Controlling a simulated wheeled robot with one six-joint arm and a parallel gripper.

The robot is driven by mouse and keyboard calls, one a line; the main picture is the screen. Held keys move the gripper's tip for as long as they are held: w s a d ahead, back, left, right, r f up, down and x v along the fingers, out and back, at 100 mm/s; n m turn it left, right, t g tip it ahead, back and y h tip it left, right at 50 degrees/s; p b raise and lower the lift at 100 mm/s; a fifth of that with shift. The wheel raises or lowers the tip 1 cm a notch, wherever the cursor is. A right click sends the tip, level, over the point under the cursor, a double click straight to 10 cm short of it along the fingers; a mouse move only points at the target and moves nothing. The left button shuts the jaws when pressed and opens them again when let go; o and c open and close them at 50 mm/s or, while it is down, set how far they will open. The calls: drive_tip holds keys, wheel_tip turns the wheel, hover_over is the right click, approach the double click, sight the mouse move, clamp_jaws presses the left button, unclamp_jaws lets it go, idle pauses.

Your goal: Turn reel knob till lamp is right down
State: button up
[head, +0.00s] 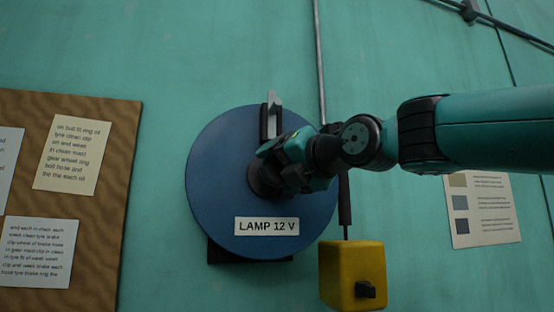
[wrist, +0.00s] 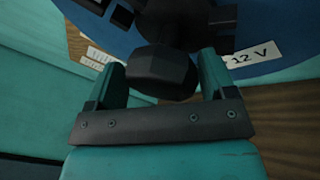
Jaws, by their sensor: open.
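The blue reel (head: 215,190), a round disc labelled "LAMP 12 V" (head: 266,226), is on the teal wall in the head view. A dark faceted knob (wrist: 160,72) shows in the wrist view, between the two teal fingers of my open gripper (wrist: 161,82). I cannot tell whether the fingers touch it. In the head view my gripper (head: 280,165) is in front of the reel's middle and hides most of the knob. A yellow block, seemingly the lamp (head: 345,272), hangs at the lower right of the reel below a dark sleeve (head: 345,205).
A grey and black bracket (head: 271,118) stands at the reel's upper part. A brown notice board (head: 118,200) with papers is on the left. A printed sheet (head: 482,215) is on the right wall. A grey pipe (head: 320,60) runs down from above.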

drive_tip(key=shift+w+a, duration=0.2)
drive_tip(key=shift+w, duration=0.05)
drive_tip(key=c, duration=0.6)
drive_tip(key=shift+a, duration=0.2)
drive_tip(key=shift+c, duration=0.2)
drive_tip(key=shift+d, duration=0.15)
drive_tip(key=shift+f+b, duration=0.1)
drive_tip(key=shift+b, duration=0.2)
